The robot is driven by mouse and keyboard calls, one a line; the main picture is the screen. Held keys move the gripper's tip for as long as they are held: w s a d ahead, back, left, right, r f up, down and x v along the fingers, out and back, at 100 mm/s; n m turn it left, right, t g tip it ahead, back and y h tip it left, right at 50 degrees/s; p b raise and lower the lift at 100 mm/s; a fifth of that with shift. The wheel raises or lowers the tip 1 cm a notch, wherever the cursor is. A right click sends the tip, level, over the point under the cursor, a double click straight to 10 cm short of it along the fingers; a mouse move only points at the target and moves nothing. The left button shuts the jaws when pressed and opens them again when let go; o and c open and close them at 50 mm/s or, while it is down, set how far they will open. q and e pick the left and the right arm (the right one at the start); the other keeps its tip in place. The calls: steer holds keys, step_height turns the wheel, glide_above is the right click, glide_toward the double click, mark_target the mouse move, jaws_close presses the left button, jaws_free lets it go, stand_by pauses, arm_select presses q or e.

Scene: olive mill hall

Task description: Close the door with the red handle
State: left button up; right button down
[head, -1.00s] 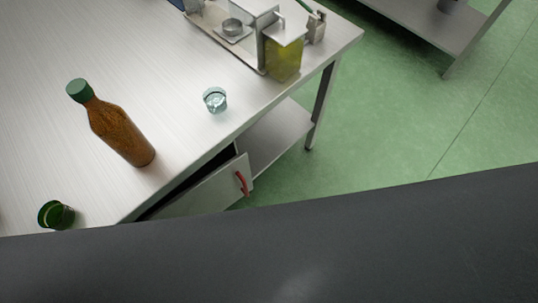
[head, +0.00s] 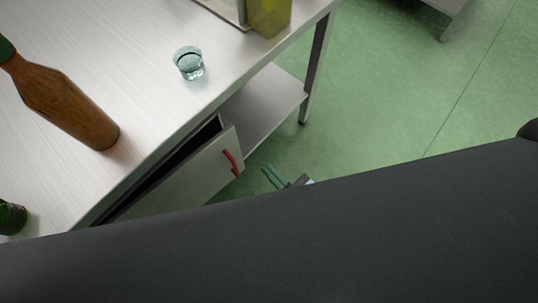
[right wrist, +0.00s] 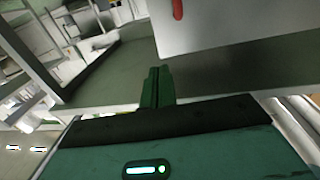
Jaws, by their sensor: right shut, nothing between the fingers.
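The door (head: 190,184) with the red handle (head: 230,162) hangs ajar below the steel worktop, with a dark gap between it and the cabinet. Its lower part is hidden behind my dark arm. My right gripper (head: 269,176) shows just right of the handle, over the green floor, apart from the door in the picture. In the right wrist view the gripper's green fingers (right wrist: 157,88) are together and empty. The door panel (right wrist: 230,25) and the end of the red handle (right wrist: 178,9) stand above and to the right of them. My left gripper is not in view.
On the worktop (head: 130,60) stand a brown bottle (head: 65,100), a small glass (head: 189,63), a green cup (head: 11,217) and a container of yellow-green liquid (head: 270,15). A lower shelf (head: 262,108) lies beyond the door. Green floor is free to the right.

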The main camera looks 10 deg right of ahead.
mark_target(234, 134)
steer(key=b+x, duration=0.1)
steer(key=x, duration=0.9)
steer(key=shift+w+a, duration=0.1)
steer(key=shift+a, duration=0.05)
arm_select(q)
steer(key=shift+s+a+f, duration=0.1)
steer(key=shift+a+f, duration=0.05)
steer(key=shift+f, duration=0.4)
arm_select(e)
steer(key=shift+w+a, duration=0.35)
steer(key=shift+w, duration=0.25)
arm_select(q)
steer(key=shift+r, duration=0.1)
